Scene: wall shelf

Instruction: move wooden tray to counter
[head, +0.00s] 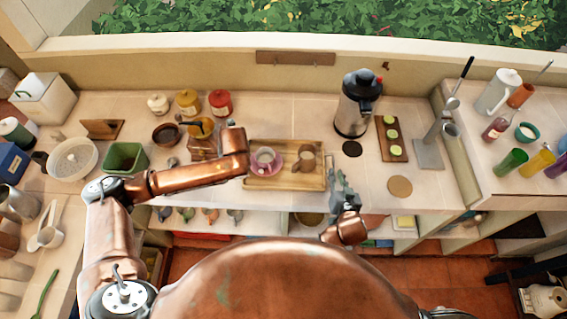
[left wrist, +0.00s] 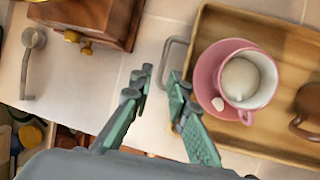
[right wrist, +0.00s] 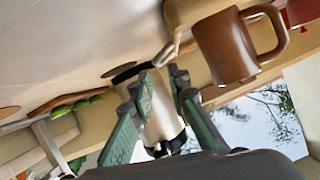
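The wooden tray (head: 315,185) lies on the light tiled surface. It holds a pink cup on a pink saucer (head: 265,170) and a brown mug (head: 305,157). In the left wrist view, my left gripper (left wrist: 160,76) is open beside the tray's left metal handle (left wrist: 167,52); one finger overlaps the handle, and contact is unclear. In the head view, my forearm hides most of this gripper. My right gripper (head: 336,180) is at the tray's right end. The right wrist view shows its fingers (right wrist: 162,76) apart, close to the right handle (right wrist: 171,50).
A wooden grinder (left wrist: 95,15) stands left of the tray. A steel flask (head: 352,110) stands behind its right end, with a board of green items (head: 391,140) and a cork disc (head: 399,187) further right. Open shelves lie below the front edge.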

